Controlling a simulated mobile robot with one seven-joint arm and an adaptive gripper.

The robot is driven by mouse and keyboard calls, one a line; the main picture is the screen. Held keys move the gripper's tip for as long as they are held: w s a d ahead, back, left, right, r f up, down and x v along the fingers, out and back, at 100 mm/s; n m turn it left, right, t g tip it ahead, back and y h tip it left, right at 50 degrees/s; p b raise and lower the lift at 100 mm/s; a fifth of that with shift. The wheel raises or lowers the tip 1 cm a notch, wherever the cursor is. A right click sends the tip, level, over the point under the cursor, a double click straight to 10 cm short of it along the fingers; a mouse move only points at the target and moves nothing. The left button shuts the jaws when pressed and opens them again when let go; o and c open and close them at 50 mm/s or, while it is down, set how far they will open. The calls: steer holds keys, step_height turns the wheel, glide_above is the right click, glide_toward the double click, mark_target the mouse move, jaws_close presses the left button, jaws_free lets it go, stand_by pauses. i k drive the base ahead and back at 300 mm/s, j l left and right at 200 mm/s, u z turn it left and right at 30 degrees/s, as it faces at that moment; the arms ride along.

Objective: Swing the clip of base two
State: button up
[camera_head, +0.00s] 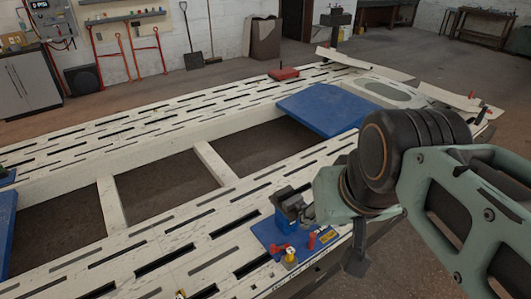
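A blue base plate (264,229) lies on the near rail of the bench, at the lower middle. It carries a red clip-like part (281,248), an upright red pin (311,241), a yellow knob (290,256) and a yellow label. I cannot read a number on it, so I cannot tell whether it is base two. My arm comes in from the right and bends down toward this plate. My gripper (290,203) seems to be the dark shape at the arm's end, above the plate's back part. Its fingers are not clear, and I cannot tell whether it touches anything.
The slotted white bench (205,218) fills the middle, with open gaps between its rails. A large blue plate (325,108) lies at its far right part. A red base with a post (283,73) sits on the far rail.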

mark_target(273, 250)
steer(key=k, duration=0.2)
steer(key=i+l+u, duration=0.35)
steer(key=l, duration=0.25)
steer(key=i+l+u, duration=0.15)
steer(key=l, duration=0.15)
steer(key=i+z, duration=0.2)
steer(key=z, duration=0.2)
steer(key=k+j+z, duration=0.1)
steer(key=z, duration=0.45)
steer(key=i+j+u, duration=0.2)
steer(key=i+l, duration=0.05)
steer(key=l, duration=0.05)
